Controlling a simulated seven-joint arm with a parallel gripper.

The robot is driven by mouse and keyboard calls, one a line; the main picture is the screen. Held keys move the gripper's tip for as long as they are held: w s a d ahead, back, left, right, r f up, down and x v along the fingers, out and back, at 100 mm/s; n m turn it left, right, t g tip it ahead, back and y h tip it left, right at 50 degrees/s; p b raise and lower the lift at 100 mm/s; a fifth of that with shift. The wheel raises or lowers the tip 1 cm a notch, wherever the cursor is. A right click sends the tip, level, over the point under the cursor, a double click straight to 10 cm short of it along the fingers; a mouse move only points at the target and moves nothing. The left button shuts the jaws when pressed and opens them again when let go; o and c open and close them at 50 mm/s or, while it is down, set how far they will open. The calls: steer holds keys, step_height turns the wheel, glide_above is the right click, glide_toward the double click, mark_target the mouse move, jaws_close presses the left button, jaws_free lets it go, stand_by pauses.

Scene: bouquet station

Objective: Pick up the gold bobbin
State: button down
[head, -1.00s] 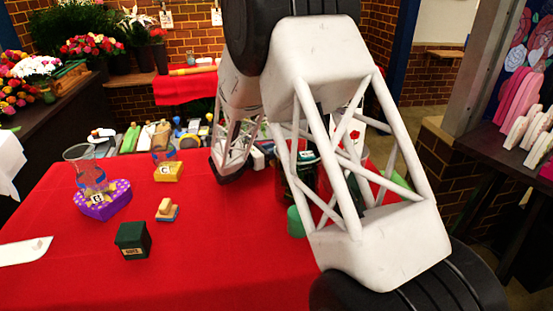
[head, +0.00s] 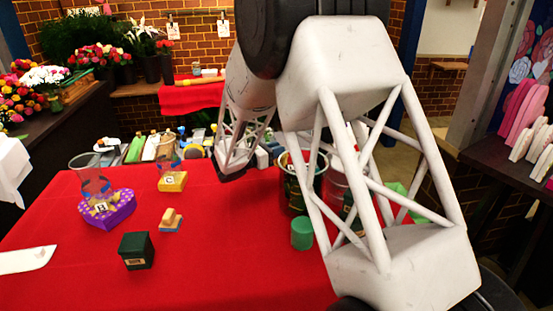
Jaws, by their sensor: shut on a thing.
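I cannot make out a gold bobbin in the head view. My white lattice arm fills the middle and right of the picture. Its far section ends in a dark part low over the back of the red-covered table (head: 205,262). My gripper's fingers are not visible, so I cannot see what is between them.
A purple heart-shaped box (head: 108,212), a yellow box (head: 173,182), a small wood-and-blue block (head: 171,221) and a dark green box (head: 136,251) stand at left. A green cylinder (head: 302,233) and partly hidden tins (head: 292,190) stand behind my arm. The front middle is clear.

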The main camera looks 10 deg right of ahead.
step_height(320, 180, up, 23)
stand_by(0.4)
